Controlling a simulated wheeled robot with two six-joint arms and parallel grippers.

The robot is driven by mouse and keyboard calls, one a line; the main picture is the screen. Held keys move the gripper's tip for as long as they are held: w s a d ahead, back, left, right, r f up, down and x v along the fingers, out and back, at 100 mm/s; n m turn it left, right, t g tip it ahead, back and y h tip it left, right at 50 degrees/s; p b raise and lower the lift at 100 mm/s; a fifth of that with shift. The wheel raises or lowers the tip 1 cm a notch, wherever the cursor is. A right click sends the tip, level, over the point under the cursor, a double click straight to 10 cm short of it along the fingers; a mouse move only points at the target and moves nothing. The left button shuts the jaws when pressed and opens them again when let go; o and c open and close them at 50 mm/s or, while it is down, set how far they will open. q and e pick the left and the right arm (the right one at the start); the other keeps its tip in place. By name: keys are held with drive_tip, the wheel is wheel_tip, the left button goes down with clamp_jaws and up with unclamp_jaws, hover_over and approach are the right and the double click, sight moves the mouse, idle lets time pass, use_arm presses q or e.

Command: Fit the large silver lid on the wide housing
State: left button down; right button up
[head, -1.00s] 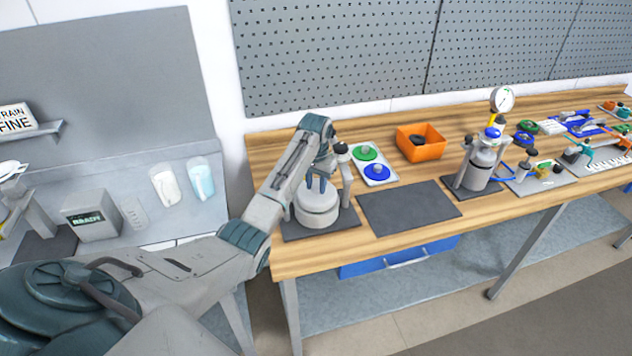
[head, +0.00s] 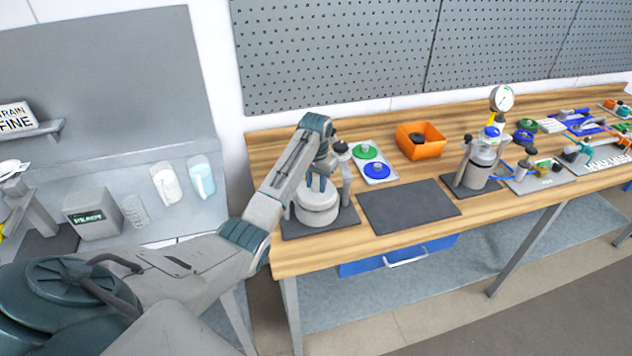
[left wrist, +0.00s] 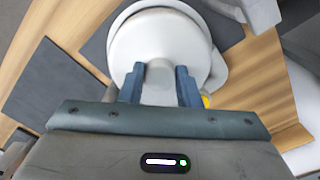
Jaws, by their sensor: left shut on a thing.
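The wide housing (head: 316,216) is a pale grey round drum on a dark mat at the left end of the bench, with upright posts beside it. My left gripper (head: 317,184) is directly above it, pointing down. In the left wrist view, my left gripper (left wrist: 160,85) is shut on the light grey knob of the large silver lid (left wrist: 160,45). The lid's round plate lies over the housing and roughly lines up with it. I cannot tell whether the lid is fully seated or slightly raised. My right gripper is not in view.
A white tray with a green lid (head: 364,151) and a blue lid (head: 377,171) lies just right of the housing. An orange bin (head: 421,141) stands behind. A dark mat (head: 408,207) is bare. A vessel with a gauge (head: 480,165) stands farther right.

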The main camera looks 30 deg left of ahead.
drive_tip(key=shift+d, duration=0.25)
use_arm(q)
drive_tip(key=shift+f, duration=0.15)
drive_tip(key=shift+f, duration=0.4)
drive_tip(key=shift+f, duration=0.1)
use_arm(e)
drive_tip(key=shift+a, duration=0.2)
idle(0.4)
use_arm(q)
drive_tip(key=c, duration=1)
unclamp_jaws()
drive_tip(key=shift+o, duration=0.2)
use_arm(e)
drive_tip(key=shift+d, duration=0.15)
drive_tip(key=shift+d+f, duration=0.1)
